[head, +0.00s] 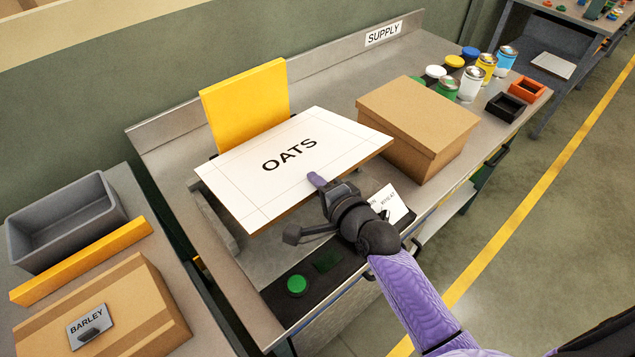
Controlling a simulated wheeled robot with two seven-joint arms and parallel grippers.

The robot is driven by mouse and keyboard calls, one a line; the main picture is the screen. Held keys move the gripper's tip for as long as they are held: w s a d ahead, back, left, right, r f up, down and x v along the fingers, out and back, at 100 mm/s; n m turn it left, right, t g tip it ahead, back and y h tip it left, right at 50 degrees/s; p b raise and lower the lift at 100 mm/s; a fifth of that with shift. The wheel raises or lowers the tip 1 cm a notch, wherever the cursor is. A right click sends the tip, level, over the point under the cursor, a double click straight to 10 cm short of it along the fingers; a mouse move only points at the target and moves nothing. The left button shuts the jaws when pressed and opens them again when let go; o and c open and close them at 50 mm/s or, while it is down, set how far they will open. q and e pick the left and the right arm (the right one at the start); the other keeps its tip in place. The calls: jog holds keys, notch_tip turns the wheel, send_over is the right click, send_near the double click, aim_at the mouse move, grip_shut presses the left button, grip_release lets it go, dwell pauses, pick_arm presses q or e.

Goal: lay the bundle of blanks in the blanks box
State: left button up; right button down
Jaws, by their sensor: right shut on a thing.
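The bundle of blanks (255,165) is a flat white slab printed OATS with brown edges. My right gripper (320,184) is shut on its near edge and holds it over the supply bench, roughly flat and slightly tilted in the picture. The slab hides the bench under it and the lower part of an upright yellow panel (245,105). No box is labelled as the blanks box, so I cannot tell which it is. A grey open bin (68,225) stands at the left and looks empty. My left gripper is not in view.
A closed cardboard box (420,120) stands right of the slab. Several cans (470,85) and small black (505,107) and orange (527,90) trays are beyond it. A green button (297,284) is at the bench front. A carton with a BARLEY plate (90,325) is at lower left.

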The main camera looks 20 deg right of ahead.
notch_tip(320, 180, down, 11)
jog(key=b, duration=0.9)
jog(key=shift+f+b, duration=0.35)
jog(key=shift+b, duration=0.05)
jog(key=shift+r, duration=0.1)
jog(key=c, duration=0.6)
grip_release()
jog(key=o, duration=0.6)
